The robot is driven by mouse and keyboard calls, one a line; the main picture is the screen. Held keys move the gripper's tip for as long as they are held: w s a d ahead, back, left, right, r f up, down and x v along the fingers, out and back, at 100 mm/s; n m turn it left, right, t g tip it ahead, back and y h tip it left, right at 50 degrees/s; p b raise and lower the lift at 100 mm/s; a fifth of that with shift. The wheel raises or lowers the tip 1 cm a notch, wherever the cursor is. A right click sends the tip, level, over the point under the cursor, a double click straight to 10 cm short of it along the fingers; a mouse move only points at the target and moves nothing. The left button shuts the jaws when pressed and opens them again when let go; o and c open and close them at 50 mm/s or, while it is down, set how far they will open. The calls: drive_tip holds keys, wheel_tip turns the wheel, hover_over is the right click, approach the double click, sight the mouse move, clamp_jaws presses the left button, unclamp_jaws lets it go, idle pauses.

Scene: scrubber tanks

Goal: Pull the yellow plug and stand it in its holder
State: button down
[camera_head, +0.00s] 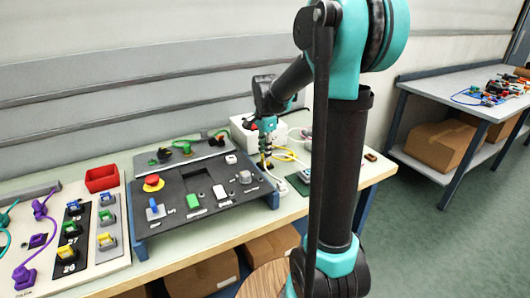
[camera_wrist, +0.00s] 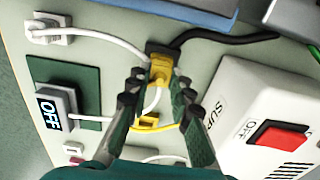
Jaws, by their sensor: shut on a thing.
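The yellow plug (camera_wrist: 160,69) is in the upper middle of the wrist view, between my gripper's (camera_wrist: 158,80) two dark fingertips, which are shut on it. Its upper end meets a black socket piece (camera_wrist: 158,48) with a black cable; I cannot tell whether it is fully seated. A pale cable leaves its lower end. A small yellow frame-like piece (camera_wrist: 148,122), possibly the holder, lies below it between my fingers, with a yellow cable beside it. In the head view my gripper (camera_head: 266,148) points down at the back of the bench, and the plug is too small to make out clearly.
A white supply box (camera_wrist: 262,125) with a red switch (camera_wrist: 279,133) stands close at right. A grey unit marked OFF (camera_wrist: 57,105) sits on a green plate at left. A white plug (camera_wrist: 48,31) is at upper left. A dark control panel (camera_head: 205,195) stands in front.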

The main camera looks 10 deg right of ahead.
drive_tip(key=shift+r, duration=2.5)
drive_tip(key=shift+r, duration=0.15)
drive_tip(key=w+d, duration=0.3)
drive_tip(key=d, duration=0.8)
drive_tip(key=shift+w+d, duration=0.2)
drive_tip(key=shift+w, duration=0.2)
drive_tip(key=shift+f, duration=2.3)
drive_tip(key=shift+f, duration=0.15)
drive_tip(key=shift+f, duration=0.9)
